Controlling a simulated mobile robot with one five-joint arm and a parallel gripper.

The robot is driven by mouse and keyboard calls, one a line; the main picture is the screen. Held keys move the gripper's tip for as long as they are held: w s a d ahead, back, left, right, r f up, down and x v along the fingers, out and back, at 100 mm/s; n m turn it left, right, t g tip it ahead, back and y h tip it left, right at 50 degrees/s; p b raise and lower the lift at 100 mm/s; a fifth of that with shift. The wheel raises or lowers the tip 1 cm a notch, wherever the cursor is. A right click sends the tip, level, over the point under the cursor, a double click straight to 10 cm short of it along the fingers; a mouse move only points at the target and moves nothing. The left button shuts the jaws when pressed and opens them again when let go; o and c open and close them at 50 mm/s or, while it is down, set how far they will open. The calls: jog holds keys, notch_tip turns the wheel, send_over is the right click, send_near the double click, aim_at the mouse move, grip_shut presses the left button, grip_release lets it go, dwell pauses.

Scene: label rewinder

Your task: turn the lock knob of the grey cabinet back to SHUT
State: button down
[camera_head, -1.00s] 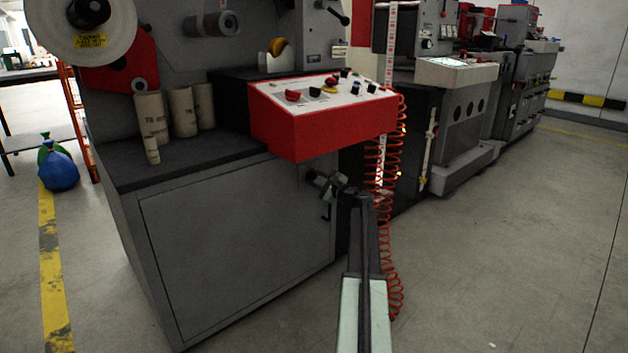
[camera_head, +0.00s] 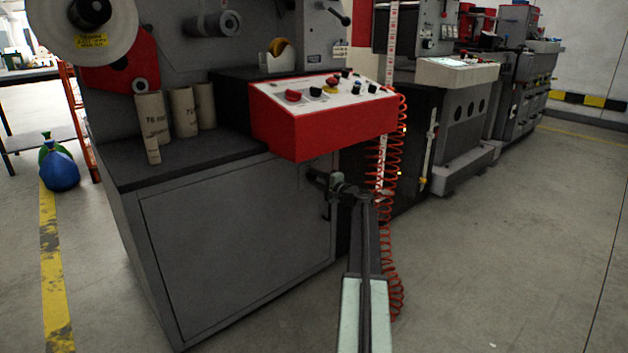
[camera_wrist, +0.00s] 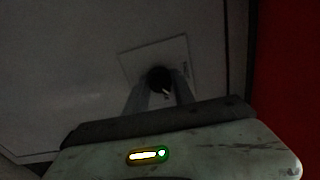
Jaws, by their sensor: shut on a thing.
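The grey cabinet (camera_head: 235,250) stands below the dark worktop, its front door closed. In the wrist view the lock knob (camera_wrist: 159,78) is a small dark round knob with a light mark, set on a square plate (camera_wrist: 177,53) on the door. My gripper (camera_wrist: 159,92) has its two fingers on either side of the knob and is shut on it. In the head view my gripper (camera_head: 325,182) is at the upper right of the cabinet door, and the knob is hidden behind it. Lettering on the plate is too dark and small to read.
The red control box (camera_head: 325,130) juts out just above my gripper. A coiled red cable (camera_head: 386,160) hangs close to the right of my arm. Cardboard cores (camera_head: 183,112) stand on the worktop. The floor at right is clear.

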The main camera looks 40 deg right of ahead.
jog(key=n, duration=0.5)
jog(key=shift+n, duration=0.3)
jog(key=n, duration=0.5)
jog(key=shift+n, duration=0.3)
jog(key=c, duration=1.1)
grip_release()
jog(key=shift+o, duration=0.2)
jog(key=s, duration=0.7)
jog(key=shift+s+a, duration=0.3)
jog(key=shift+s, duration=0.05)
